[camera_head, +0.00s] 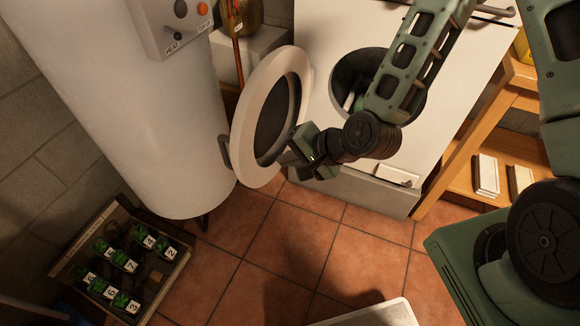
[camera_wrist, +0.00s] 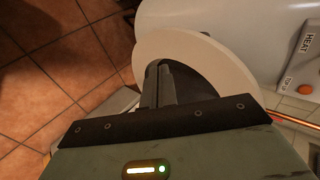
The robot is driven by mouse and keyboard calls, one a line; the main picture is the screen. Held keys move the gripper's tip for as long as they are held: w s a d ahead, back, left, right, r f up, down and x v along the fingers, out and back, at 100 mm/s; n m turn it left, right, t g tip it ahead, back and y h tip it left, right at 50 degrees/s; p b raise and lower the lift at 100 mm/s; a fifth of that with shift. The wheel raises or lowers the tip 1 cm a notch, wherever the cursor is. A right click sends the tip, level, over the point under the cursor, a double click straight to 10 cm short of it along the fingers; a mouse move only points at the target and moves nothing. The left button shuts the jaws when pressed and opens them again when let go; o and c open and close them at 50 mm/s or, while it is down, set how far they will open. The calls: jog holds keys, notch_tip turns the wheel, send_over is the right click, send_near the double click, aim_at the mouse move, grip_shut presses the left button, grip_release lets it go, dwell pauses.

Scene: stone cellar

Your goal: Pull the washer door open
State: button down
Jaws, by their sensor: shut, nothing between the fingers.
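The washer (camera_head: 317,148) is a white front-loader standing on the tiled floor. Its round door (camera_head: 240,128), a pale ring with a dark centre, stands swung wide open to the left, with a grey handle (camera_head: 224,153) on its outer left edge. The dark drum opening (camera_head: 349,78) shows, partly hidden by my arm. My gripper (camera_head: 302,150) is at the door's inner side, by the lower right of its dark centre. In the wrist view, the shut fingers (camera_wrist: 165,88) point at the door ring (camera_wrist: 205,62). Whether they touch it is unclear.
A white boiler (camera_head: 130,100) stands close left of the door. A crate (camera_head: 62,268) of green numbered items lies on the floor at lower left. A wooden shelf (camera_head: 466,140) stands right of the washer. A pale tray edge (camera_head: 385,314) shows at the bottom. Tiles between are clear.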

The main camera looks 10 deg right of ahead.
aim_at(242, 162)
jog(key=shift+w+a+r+b+x, duration=0.25)
jog(key=shift+b+x, duration=0.7)
jog(key=shift+x, duration=0.95)
jog(key=shift+w+a+r+b+x, duration=0.1)
jog(key=shift+a+r+b+x, duration=0.25)
jog(key=shift+b+x, duration=1.05)
jog(key=shift+w+a+r+b+x, duration=0.2)
jog(key=shift+r+b+x, duration=0.25)
jog(key=shift+x, duration=1.9)
jog(key=shift+f, duration=0.1)
jog(key=shift+w+a, duration=0.15)
jog(key=shift+a, duration=0.1)
jog(key=w+a+m+t+h+p, duration=0.1)
jog(key=w+a+m, duration=0.2)
jog(key=w+a, duration=0.4)
jog(key=shift+w+a+t+h, duration=0.3)
jog(key=shift+w+a+h, duration=0.1)
jog(key=shift+a, duration=0.15)
jog(key=shift+s, duration=0.1)
